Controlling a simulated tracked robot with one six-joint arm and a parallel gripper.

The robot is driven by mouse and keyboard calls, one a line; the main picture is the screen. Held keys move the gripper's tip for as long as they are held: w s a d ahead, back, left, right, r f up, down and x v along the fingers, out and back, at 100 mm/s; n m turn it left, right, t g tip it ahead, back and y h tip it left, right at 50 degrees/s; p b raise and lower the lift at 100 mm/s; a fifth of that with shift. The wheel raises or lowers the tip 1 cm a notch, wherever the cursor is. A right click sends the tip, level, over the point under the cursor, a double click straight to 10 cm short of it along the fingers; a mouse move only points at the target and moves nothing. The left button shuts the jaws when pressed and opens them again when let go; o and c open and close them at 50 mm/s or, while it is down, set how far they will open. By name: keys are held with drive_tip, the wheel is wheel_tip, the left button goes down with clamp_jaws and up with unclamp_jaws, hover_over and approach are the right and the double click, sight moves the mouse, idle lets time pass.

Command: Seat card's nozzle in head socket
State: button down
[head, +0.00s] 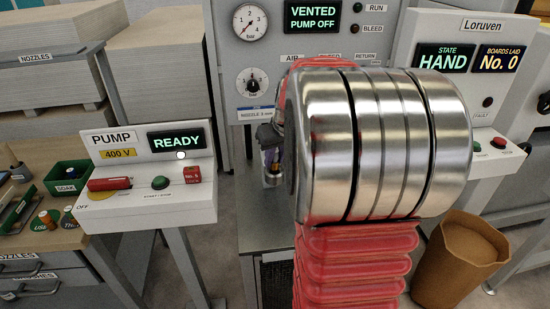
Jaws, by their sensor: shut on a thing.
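My arm's metal wrist and red sleeve fill the middle of the head view and hide most of my gripper (268,136). Only a grey edge of it shows at the left of the wrist. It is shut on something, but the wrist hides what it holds. Just below is a small dark part with a yellow band and a metal lower end (272,166); I cannot tell if it is the nozzle or part of the head. No socket can be made out. A small card (262,114) on the grey panel reads as a nozzle of about 3 mm.
The grey panel (300,45) behind reads VENTED, PUMP OFF. The pump console (150,180) at left reads READY. The console (465,60) at right reads HAND. A side table (50,240) at far left holds a green bin (66,177). A brown tub (455,265) stands at lower right.

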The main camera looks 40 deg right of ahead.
drive_tip(key=shift+f, duration=0.8)
drive_tip(key=c, duration=1.5)
unclamp_jaws()
drive_tip(key=shift+o, duration=0.2)
drive_tip(key=v, duration=1.3)
drive_tip(key=shift+r, duration=0.3)
drive_tip(key=shift+a, duration=0.1)
